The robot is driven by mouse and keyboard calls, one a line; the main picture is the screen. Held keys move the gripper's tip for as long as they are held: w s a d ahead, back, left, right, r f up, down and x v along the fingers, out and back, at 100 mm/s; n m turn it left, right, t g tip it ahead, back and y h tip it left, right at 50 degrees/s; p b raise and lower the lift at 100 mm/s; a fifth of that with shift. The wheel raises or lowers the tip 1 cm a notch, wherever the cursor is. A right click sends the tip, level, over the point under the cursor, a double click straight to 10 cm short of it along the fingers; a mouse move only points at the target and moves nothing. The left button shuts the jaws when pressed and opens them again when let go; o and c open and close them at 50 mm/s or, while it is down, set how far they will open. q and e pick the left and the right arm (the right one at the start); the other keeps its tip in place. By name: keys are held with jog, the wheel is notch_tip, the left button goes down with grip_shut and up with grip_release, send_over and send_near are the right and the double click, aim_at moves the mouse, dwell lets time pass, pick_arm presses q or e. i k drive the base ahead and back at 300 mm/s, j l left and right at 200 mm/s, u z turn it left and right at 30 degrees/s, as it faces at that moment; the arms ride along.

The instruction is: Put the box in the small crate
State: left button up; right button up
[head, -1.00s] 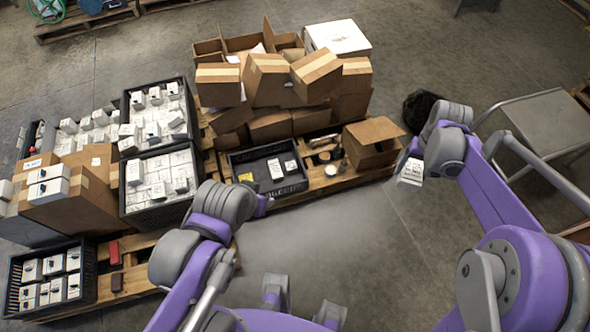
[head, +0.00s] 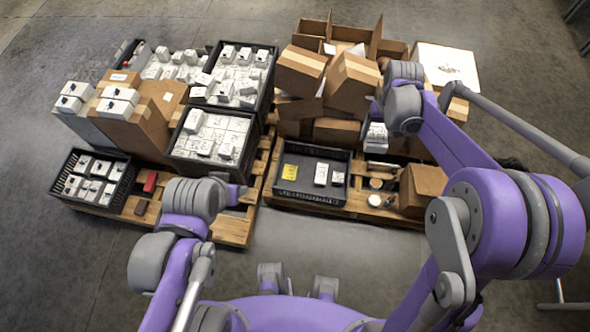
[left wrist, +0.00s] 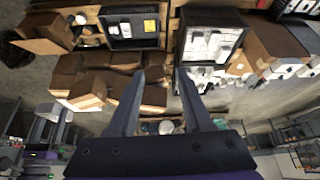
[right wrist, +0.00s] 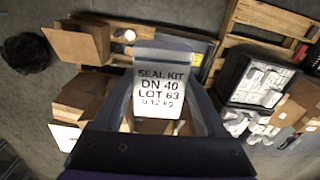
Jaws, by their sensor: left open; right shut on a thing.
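My right gripper (right wrist: 165,110) is shut on a white box (right wrist: 162,88) whose label reads "SEAL KIT DN 40 LOT 63 0.12 kg". In the head view this box (head: 376,137) hangs behind and right of a shallow black crate (head: 338,204), apart from it. That crate holds a yellow-labelled item and two white boxes, with bare floor between. The held box partly hides it in the right wrist view. Another low black crate (head: 66,179) at the front left holds several white boxes. My left gripper (left wrist: 162,92) is open and empty; its fingertips are hard to see in the head view.
Brown cartons (head: 345,83) are piled behind the shallow crate. Small goods and an open carton (head: 422,187) stand right of it. Two deeper black crates of white boxes (head: 213,138) stand left. Bare floor lies in front of the pallets.

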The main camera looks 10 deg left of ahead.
aim_at(305, 176)
jog(key=i+l+u, duration=0.35)
jog(key=u, duration=0.15)
jog(key=i+l+u, duration=0.25)
jog(key=l+u, duration=0.2)
